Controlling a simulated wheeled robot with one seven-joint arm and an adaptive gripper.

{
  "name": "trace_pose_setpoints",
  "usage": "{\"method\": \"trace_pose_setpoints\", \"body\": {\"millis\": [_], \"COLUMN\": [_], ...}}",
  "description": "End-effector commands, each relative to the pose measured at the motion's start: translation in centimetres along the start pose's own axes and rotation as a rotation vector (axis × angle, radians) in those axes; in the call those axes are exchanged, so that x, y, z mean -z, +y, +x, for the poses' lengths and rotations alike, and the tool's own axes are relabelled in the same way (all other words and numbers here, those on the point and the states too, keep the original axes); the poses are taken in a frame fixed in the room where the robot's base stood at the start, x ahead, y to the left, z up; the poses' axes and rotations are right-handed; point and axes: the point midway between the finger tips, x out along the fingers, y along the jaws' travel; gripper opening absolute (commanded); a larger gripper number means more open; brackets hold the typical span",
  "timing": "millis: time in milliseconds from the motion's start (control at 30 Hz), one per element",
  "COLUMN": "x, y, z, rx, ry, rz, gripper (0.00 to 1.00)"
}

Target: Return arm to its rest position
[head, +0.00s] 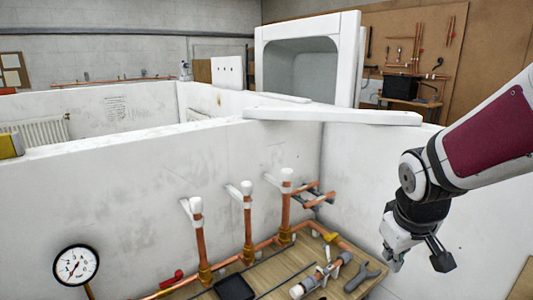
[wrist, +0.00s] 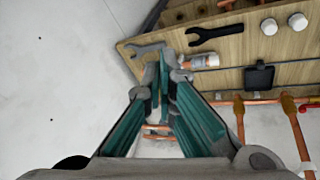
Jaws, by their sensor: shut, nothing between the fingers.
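My arm (head: 495,135) reaches in from the right edge of the head view and bends downward at its wrist. My gripper (head: 440,262) hangs beside the white wall, to the right of the wooden bench and above floor level. In the wrist view my gripper (wrist: 164,75) shows two teal-sided fingers with their tips close together. The fingers are shut with nothing held between them. The tips overlap the view of the bench edge and a grey wrench, but no contact can be told.
The wooden bench (head: 350,288) holds a grey wrench (head: 362,277), a copper-and-white fitting (head: 318,278) and a black tray (head: 234,288). Copper risers (head: 248,225) with white valves stand behind. A pressure gauge (head: 76,265) is at left. A white panel (head: 332,116) lies on the wall top.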

Motion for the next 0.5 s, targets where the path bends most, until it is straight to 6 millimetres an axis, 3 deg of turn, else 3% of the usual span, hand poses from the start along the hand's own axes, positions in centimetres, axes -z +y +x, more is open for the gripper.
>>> {"method": "trace_pose_setpoints", "body": {"millis": [33,200,500], "x": [-0.4,-2.6,-7.5], "y": [-0.5,-2.2,-5.6], "z": [-2.0,-7.2,-13.6], "rx": [-0.013,-0.014,0.075], "ry": [0.016,0.052,0.129], "rz": [0.020,0.110,0.254], "gripper": [0.00,0.00,0.00]}}
